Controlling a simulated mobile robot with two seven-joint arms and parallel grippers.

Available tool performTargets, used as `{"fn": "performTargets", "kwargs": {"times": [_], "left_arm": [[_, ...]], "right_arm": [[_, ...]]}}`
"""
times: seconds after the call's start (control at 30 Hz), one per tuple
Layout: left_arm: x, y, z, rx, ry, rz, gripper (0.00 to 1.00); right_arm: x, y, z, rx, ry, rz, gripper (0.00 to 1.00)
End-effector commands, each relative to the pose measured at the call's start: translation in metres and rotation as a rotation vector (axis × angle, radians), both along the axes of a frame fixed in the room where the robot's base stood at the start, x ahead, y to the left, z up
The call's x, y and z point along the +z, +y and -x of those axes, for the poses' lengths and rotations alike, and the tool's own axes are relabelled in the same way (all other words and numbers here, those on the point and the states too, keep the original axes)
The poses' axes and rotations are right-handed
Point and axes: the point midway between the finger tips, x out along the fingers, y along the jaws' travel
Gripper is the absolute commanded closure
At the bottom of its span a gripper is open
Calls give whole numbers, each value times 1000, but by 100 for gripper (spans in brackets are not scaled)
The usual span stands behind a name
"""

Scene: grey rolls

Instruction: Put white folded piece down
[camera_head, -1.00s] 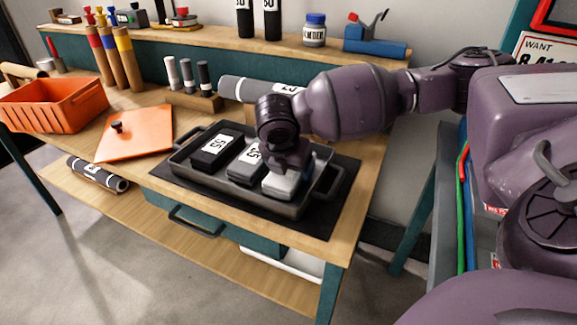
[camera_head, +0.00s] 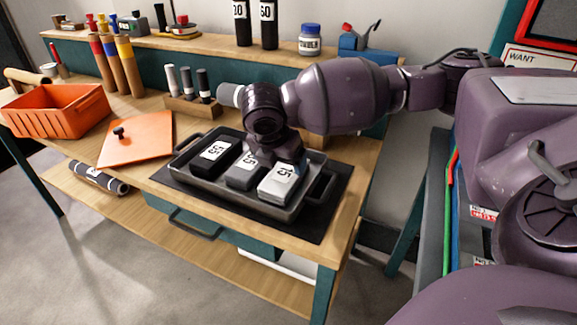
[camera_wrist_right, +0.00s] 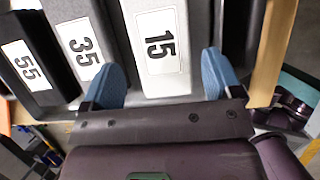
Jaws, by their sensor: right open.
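The white folded piece (camera_head: 280,182), labelled 15, lies in the right end of the dark tray (camera_head: 313,200). It also shows in the right wrist view (camera_wrist_right: 157,72). A grey folded piece (camera_head: 243,173), labelled 35, lies beside it, and a black one (camera_head: 213,156), labelled 55, lies at the left. My right gripper (camera_head: 279,160) is over the back end of the white piece. In the wrist view its blue fingertips (camera_wrist_right: 163,78) are apart, one on each side of the white piece. Contact cannot be told. My left gripper is not in view.
An orange lid (camera_head: 140,138) lies left of the tray, with an orange crate (camera_head: 55,112) beyond it. A small holder with short rolls (camera_head: 190,105) stands behind the tray. A dark mat (camera_head: 340,190) lies under the tray, close to the table's front edge.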

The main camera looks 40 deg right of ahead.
Motion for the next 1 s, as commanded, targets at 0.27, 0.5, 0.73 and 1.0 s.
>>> {"fn": "performTargets", "kwargs": {"times": [0.27, 0.5, 0.73, 1.0], "left_arm": [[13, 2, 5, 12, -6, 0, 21], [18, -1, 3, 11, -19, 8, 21], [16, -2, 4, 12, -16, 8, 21], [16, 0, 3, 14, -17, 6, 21]], "right_arm": [[51, 18, 8, 1, -8, -1, 15], [63, 24, 10, 0, 0, -1, 15], [63, 25, 10, 0, 1, -1, 15], [63, 25, 10, 0, 1, -1, 15]]}}
